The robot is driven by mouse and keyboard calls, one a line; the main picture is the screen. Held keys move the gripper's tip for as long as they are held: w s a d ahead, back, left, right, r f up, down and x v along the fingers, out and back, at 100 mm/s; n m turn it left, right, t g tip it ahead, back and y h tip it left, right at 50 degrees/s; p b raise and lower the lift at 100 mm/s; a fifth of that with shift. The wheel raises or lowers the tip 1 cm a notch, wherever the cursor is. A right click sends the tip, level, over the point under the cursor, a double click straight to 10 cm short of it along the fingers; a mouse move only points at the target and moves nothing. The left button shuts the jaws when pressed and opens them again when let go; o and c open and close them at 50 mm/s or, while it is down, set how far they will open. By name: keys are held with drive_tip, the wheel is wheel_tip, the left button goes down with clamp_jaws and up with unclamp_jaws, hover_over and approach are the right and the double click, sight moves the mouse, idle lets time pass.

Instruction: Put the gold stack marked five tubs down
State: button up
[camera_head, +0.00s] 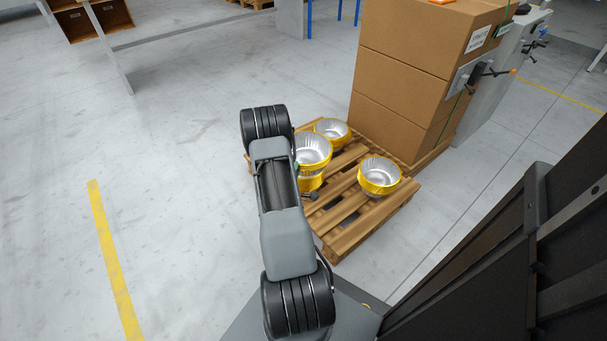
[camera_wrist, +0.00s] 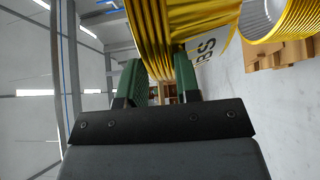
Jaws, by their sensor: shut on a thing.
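My gripper (camera_wrist: 160,72) shows two green fingers in the wrist view, closed on a gold stack of ribbed tubs (camera_wrist: 165,25). A white label with the letters "BS" shows on its side; the rest of the label, including any number, is hidden. In the head view this gold stack (camera_head: 312,172) stands upright beside my arm, with its silver inside facing up. My arm hides its left side and the gripper. I cannot tell whether its base touches the pallet (camera_head: 345,240).
Two other gold tub stacks stand on the pallet, one behind (camera_head: 332,131) and one to the right (camera_head: 379,178). Large cardboard boxes (camera_head: 410,85) rise at the pallet's back right. Bare pallet slats show at the front. The floor on the left is clear, with a yellow line (camera_head: 113,260).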

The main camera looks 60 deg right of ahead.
sight(307, 169)
drive_tip(key=s+d+g, duration=0.1)
drive_tip(key=s, duration=0.1)
drive_tip(key=s+d+m+g, duration=0.1)
drive_tip(key=shift+s+d+f+m+h, duration=0.1)
drive_tip(key=shift+s+d+m+h, duration=0.2)
drive_tip(key=shift+s+d, duration=0.1)
drive_tip(key=shift+g, duration=0.4)
drive_tip(key=w+d+f+b, duration=0.1)
drive_tip(key=w, duration=0.1)
drive_tip(key=w+d+f+b, duration=0.1)
drive_tip(key=w+f+b, duration=0.1)
drive_tip(key=w, duration=0.1)
drive_tip(key=w+d+f+b, duration=0.1)
drive_tip(key=w, duration=0.2)
drive_tip(key=shift+d+f+b, duration=0.35)
drive_tip(key=shift+d+b, duration=0.05)
drive_tip(key=w+d+f+b, duration=0.2)
drive_tip(key=w+f+b, duration=0.2)
drive_tip(key=f, duration=0.4)
